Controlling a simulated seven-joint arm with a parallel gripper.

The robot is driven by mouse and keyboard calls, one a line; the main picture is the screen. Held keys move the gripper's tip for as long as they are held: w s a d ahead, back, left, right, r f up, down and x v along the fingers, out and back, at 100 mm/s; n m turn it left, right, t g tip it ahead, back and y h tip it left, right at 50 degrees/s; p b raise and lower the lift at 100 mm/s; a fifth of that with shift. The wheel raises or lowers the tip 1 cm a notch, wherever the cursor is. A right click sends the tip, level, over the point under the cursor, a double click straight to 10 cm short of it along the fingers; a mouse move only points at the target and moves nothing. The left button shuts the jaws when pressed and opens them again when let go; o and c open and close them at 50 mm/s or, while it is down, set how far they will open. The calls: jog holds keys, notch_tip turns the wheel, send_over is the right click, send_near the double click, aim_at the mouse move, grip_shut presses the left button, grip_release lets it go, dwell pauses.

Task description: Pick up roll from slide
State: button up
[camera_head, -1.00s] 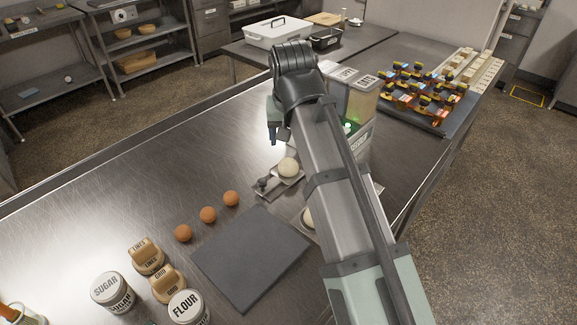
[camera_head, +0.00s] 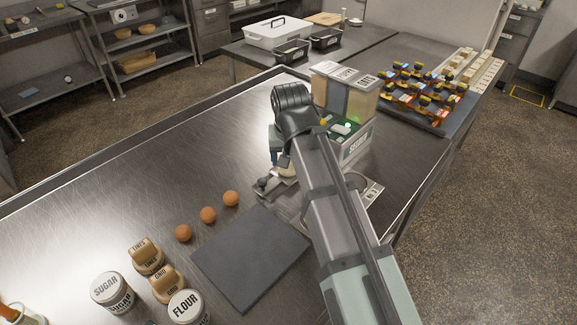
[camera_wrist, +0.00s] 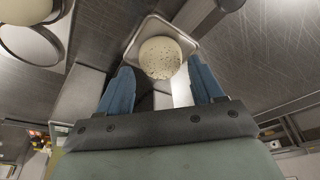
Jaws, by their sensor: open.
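A pale, speckled round roll (camera_wrist: 160,57) sits in the square metal end of the slide (camera_wrist: 187,42) in the wrist view. In the head view the roll (camera_head: 287,171) is mostly hidden behind my gripper and arm. My gripper (camera_wrist: 161,78) is open, its two blue fingers apart. The roll appears centred in the gap, just beyond the fingertips, and nothing is held. In the head view my gripper (camera_head: 275,160) is low over the slide, and whether it touches the roll cannot be told.
A second pale ball (camera_wrist: 24,10) rests on a round plate in the wrist view. A labelled box with clear bins (camera_head: 345,100) stands right behind my arm. Several brown balls (camera_head: 208,215) and a dark board (camera_head: 250,258) lie in front.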

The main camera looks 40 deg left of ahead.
jog(key=shift+x, duration=1.65)
jog(key=c, duration=0.7)
